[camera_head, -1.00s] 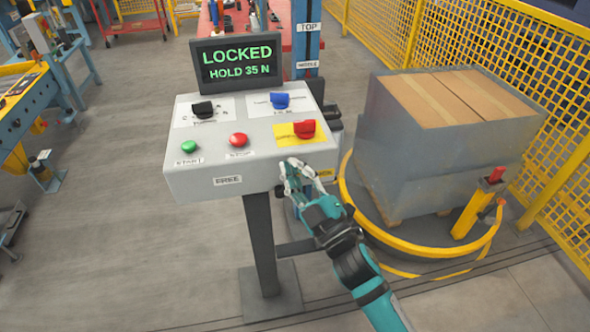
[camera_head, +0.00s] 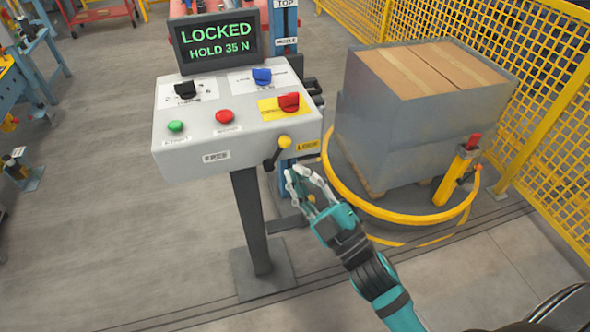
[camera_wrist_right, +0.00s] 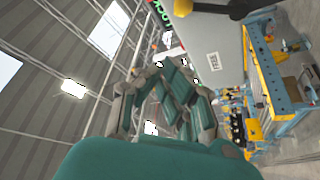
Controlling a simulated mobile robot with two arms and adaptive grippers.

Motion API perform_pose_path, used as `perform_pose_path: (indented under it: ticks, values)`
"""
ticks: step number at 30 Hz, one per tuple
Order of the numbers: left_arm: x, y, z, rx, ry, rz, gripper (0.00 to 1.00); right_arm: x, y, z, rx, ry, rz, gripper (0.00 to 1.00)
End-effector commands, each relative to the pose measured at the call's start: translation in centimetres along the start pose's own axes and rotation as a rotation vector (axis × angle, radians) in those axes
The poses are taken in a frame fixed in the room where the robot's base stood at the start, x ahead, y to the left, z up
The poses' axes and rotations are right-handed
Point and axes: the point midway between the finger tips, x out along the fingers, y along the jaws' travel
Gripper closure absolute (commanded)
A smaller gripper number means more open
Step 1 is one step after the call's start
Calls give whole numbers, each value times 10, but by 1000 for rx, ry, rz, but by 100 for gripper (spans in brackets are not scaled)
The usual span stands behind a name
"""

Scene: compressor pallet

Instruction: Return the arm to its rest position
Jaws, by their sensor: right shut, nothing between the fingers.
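My right gripper (camera_head: 306,184) is in the head view, just below and in front of the right front corner of the control box (camera_head: 190,148). It is shut and empty, and apart from the box. A lever with a yellow hub and black knob (camera_head: 277,153) sits on the box's front right, a little above the fingertips. In the right wrist view my right gripper's fingers (camera_wrist_right: 165,95) point upward, with the box (camera_wrist_right: 215,50) beyond them and the lever (camera_wrist_right: 235,10) at the top. My left gripper is not in view.
The screen (camera_head: 216,41) reads LOCKED, HOLD 35 N. The box stands on a dark post (camera_head: 252,220). To the right are a yellow ring rail (camera_head: 400,217), a wrapped pallet load (camera_head: 400,125) and a yellow fence (camera_head: 470,45). Floor (camera_head: 90,230) at left is clear.

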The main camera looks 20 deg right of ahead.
Motion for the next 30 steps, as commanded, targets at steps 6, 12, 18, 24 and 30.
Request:
perform_pose_path:
  ticks: [6,12,18,24,30]
  values:
    - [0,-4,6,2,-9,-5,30,0,0,0,0,0,0,100]
    - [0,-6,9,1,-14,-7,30,0,-1,1,1,-2,-1,100]
    - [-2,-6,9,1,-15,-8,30,-8,-38,49,63,-120,-66,100]
    - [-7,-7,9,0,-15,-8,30,-58,-126,154,213,-411,-207,100]
    - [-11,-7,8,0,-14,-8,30,-151,-215,239,357,-733,-338,100]
